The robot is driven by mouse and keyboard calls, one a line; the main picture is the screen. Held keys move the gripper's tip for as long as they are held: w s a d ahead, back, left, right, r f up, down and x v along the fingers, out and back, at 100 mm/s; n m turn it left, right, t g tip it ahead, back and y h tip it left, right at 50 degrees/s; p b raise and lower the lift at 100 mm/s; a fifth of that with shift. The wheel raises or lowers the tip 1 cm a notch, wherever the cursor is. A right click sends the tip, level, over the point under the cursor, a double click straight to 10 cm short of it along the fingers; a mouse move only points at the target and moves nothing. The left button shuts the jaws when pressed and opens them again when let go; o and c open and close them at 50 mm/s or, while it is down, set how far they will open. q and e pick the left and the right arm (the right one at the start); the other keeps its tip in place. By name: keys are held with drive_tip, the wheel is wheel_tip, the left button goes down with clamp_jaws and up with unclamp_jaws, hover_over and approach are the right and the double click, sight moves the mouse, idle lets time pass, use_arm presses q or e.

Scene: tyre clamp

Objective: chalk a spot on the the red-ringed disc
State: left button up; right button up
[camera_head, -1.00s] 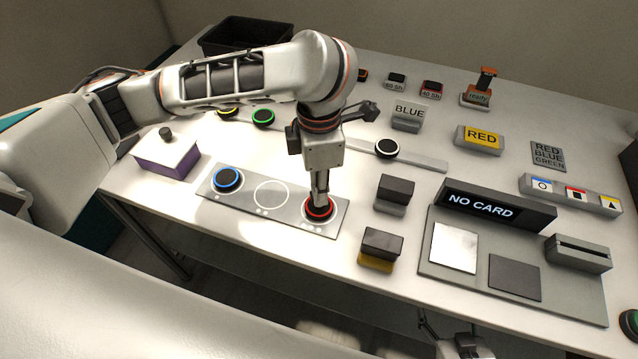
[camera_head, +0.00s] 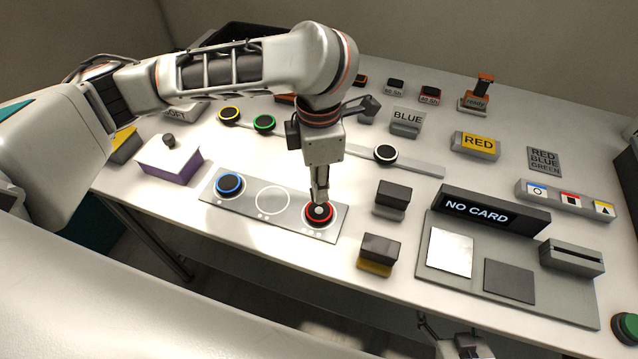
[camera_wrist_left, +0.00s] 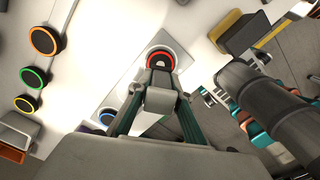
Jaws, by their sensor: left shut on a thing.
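The red-ringed disc (camera_head: 328,218) is black and sits at the right end of a grey plate (camera_head: 295,228). A pale round patch shows on its top; I cannot tell whether it is a mark or the end of a held thing. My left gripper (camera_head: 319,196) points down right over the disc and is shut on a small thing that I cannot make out. In the left wrist view the red-ringed disc (camera_wrist_left: 160,54) shows just past my left fingertips (camera_wrist_left: 160,74). My right gripper (camera_head: 430,325) shows only in part at the bottom edge; its jaws are unclear.
A blue-ringed disc (camera_head: 229,184) sits at the plate's left end, with an empty white circle (camera_head: 272,200) between. A purple-and-white box (camera_head: 170,160) with a dark knob stands left. Dark blocks (camera_head: 392,197) and a NO CARD panel (camera_head: 481,208) stand right.

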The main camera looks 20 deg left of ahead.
use_arm(q)
drive_tip(key=shift+r, duration=1.85)
use_arm(e)
drive_tip(key=shift+d+f, duration=0.1)
drive_tip(key=shift+f, duration=0.05)
use_arm(q)
drive_tip(key=n, duration=0.2)
drive_tip(key=a+n, duration=0.1)
drive_tip(key=n, duration=0.3)
drive_tip(key=shift+w+a+f, duration=0.15)
drive_tip(key=shift+w+a, duration=0.1)
drive_tip(key=shift+w, duration=0.1)
drive_tip(key=w+a+m, duration=0.1)
drive_tip(key=a+m, duration=0.4)
drive_tip(key=m, duration=0.9)
drive_tip(key=w+a+f+m, duration=0.1)
drive_tip(key=a+m, duration=0.4)
drive_tip(key=m, duration=1)
drive_tip(key=shift+w+a+f+m, duration=0.25)
drive_tip(key=shift+w+a+m, duration=0.05)
drive_tip(key=shift+w, duration=0.5)
use_arm(e)
drive_tip(key=shift+s+d+f+g+h, duration=0.15)
drive_tip(key=shift+s+d+f, duration=0.1)
drive_tip(key=shift+d+f, duration=0.25)
drive_tip(key=shift+s+d+f+g+h, duration=0.2)
drive_tip(key=shift+d+f, duration=0.15)
drive_tip(key=shift+f, duration=0.25)
